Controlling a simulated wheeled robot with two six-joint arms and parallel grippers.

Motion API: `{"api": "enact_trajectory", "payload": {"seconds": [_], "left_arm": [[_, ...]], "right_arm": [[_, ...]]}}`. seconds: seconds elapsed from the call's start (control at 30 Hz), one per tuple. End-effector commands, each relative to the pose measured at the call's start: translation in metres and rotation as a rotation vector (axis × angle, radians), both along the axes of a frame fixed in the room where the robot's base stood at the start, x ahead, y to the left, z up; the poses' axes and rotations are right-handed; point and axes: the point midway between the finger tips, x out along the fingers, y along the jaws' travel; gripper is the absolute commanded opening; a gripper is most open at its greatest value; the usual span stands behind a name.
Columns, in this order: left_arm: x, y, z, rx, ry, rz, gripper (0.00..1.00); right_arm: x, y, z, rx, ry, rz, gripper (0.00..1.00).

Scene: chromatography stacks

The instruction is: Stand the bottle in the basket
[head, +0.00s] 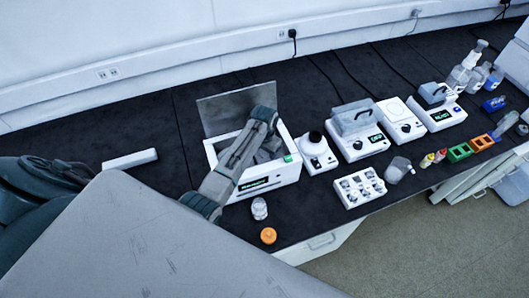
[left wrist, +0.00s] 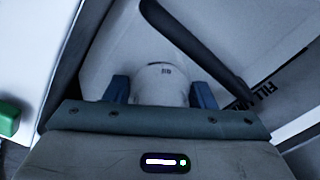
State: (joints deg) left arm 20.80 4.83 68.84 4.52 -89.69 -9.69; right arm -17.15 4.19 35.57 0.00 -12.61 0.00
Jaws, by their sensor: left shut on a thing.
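A white bottle (left wrist: 160,80) with a small dark mark sits between the two blue fingers of my left gripper (left wrist: 162,92) in the left wrist view. The gripper is shut on it. In the head view my left arm reaches over the white bath (head: 283,176), whose lid (head: 238,107) stands open, and the gripper is down at its opening. The arm hides the bottle there. A dark bar (left wrist: 195,48), perhaps the basket's handle, crosses above the bottle in the left wrist view. I cannot tell whether the bottle touches the basket floor. My right gripper is not in view.
A small clear bottle (head: 259,209) and an orange cap (head: 268,236) stand in front of the bath. A round-topped white device (head: 315,153) is close at its right, with more instruments beyond. A white block (head: 130,159) lies to the left on the dark bench.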

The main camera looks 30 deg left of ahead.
Motion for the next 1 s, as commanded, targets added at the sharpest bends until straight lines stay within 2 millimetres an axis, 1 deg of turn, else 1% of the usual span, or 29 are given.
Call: {"api": "enact_trajectory", "payload": {"seconds": [0.03, 0.07, 0.1, 0.17, 0.4, 0.47, 0.57, 0.67, 0.9, 1.0], "left_arm": [[0.0, 0.0, -0.002, 0.0, 0.0, 0.0, 0.18], [0.0, 0.0, -0.002, 0.0, 0.0, 0.0, 0.54], [0.0, 0.0, -0.001, 0.0, 0.0, 0.0, 0.61], [0.0, 0.0, -0.001, 0.0, 0.0, 0.0, 0.71], [0.0, 0.0, -0.001, 0.0, 0.0, 0.0, 0.71], [0.0, 0.0, 0.002, 0.0, 0.0, 0.0, 0.71], [0.001, 0.0, 0.009, 0.001, -0.003, 0.0, 0.71], [0.001, 0.0, 0.023, 0.0, -0.005, 0.0, 0.71], [0.001, 0.001, 0.075, 0.002, -0.006, 0.001, 0.71], [0.001, 0.0, 0.094, 0.001, -0.005, 0.0, 0.71]], "right_arm": [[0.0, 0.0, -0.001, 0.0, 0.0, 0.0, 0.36], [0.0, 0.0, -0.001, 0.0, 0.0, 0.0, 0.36], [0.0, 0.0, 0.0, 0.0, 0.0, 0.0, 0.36], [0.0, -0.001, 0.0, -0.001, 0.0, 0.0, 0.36], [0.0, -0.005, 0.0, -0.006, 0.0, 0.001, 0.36], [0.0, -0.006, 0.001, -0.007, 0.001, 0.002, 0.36], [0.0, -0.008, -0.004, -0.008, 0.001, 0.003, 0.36], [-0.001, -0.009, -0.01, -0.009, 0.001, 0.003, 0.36], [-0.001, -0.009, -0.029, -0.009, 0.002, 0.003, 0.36], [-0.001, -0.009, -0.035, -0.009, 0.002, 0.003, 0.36]]}}
